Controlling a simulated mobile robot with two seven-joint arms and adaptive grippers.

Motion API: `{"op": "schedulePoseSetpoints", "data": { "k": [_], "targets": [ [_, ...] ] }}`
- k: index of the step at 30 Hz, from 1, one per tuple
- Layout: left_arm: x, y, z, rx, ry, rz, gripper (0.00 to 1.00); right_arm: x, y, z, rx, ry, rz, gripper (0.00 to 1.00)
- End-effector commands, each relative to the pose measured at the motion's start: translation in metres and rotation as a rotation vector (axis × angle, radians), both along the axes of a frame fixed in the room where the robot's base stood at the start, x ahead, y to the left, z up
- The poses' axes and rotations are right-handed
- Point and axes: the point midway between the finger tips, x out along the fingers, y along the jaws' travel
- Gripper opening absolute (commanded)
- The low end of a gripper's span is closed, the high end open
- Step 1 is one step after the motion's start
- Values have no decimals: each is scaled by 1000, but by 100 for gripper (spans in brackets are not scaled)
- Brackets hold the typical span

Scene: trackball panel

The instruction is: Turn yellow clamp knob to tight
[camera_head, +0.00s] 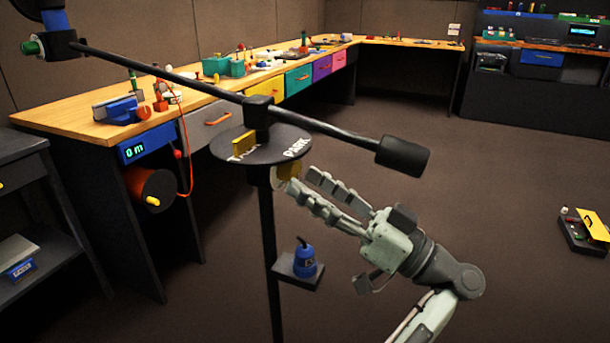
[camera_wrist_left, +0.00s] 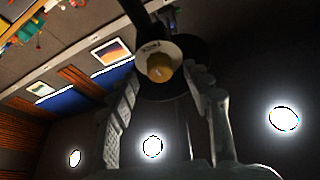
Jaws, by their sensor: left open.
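The yellow clamp knob (camera_head: 284,171) sits on a pale round dial on the side of the stand's head, just below the round black plate (camera_head: 225,155). In the left wrist view the yellow knob (camera_wrist_left: 159,67) faces the camera, with a small dark label above it that is too blurred to read. My left gripper (camera_head: 302,181) is open, its fingertips close to the dial. In the left wrist view its two fingers (camera_wrist_left: 162,85) stand either side of the knob, with no clear contact. My right gripper is not in view.
A long black boom (camera_head: 325,128) with a dark counterweight (camera_head: 402,157) crosses above the plate. A blue device (camera_head: 304,260) rests on a small shelf on the post. A workbench (camera_head: 75,119) runs behind; floor at right is mostly clear.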

Motion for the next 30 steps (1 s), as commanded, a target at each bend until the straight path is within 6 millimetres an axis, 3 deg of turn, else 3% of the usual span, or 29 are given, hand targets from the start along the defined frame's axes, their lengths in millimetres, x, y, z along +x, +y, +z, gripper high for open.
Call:
{"op": "schedulePoseSetpoints", "data": {
  "k": [5,14,26,30],
  "targets": [
    [5,13,6,0,-1,1,49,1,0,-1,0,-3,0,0],
    [7,15,7,1,-2,0,49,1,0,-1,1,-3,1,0],
    [6,15,7,1,-2,0,0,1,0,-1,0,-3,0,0],
    [7,15,7,0,-6,0,0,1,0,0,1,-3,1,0]
  ]
}}
